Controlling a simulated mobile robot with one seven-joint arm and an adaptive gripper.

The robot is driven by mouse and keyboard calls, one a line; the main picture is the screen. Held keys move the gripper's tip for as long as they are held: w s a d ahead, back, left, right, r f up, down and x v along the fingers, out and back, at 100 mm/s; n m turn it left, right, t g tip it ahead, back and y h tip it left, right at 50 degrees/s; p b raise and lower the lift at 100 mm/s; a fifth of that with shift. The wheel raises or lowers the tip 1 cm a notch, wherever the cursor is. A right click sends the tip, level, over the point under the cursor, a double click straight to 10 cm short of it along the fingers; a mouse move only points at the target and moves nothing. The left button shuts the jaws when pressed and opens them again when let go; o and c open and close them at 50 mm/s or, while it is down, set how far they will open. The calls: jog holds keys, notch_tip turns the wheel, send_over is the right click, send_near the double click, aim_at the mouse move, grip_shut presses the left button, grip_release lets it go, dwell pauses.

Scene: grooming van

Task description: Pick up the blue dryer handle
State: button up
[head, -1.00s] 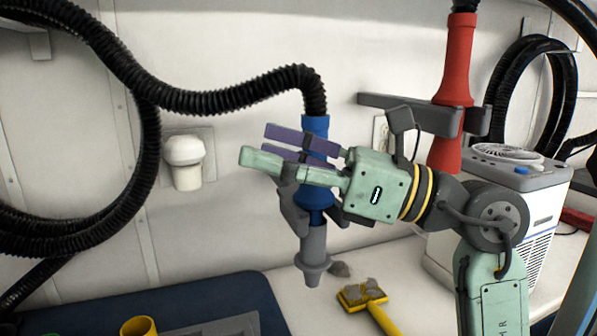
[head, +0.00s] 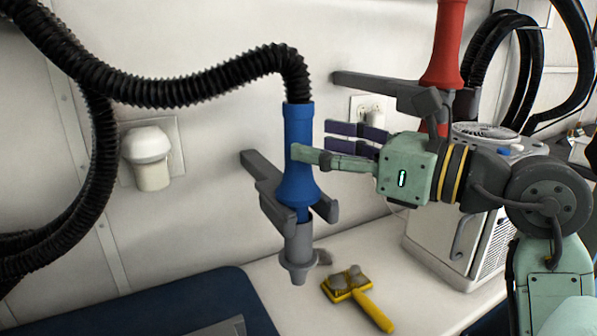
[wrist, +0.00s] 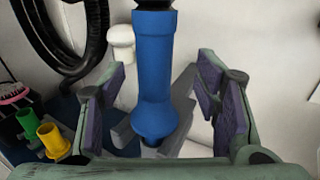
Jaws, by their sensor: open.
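The blue dryer handle (head: 297,150) hangs upright in a grey forked wall holder (head: 262,178), with a black corrugated hose at its top and a grey nozzle (head: 298,245) below. My gripper (head: 312,141) is open at the right of the handle and points left. The tip of its near finger overlaps the handle in the head view; the purple-padded far finger ends at the handle's right side. In the wrist view the blue handle (wrist: 155,65) stands between the spread fingers, with visible gaps on both sides. I cannot tell whether any finger touches it.
A red dryer handle (head: 443,45) hangs in another wall holder (head: 390,92) behind my gripper. A white boxy unit (head: 455,235) stands on the counter at right. A yellow brush (head: 357,293) lies below. Yellow (wrist: 54,138) and green (wrist: 28,122) cups stand at left in the wrist view.

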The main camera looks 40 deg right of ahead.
aim_at(311, 139)
jog(key=x, duration=0.1)
jog(key=p+x, duration=0.1)
jog(key=x, duration=0.1)
jog(key=shift+w+a+r, duration=0.3)
jog(key=shift+a, duration=0.1)
jog(key=shift+w+f, duration=0.1)
jog(key=shift+w, duration=0.15)
jog(key=shift+c, duration=0.2)
grip_shut()
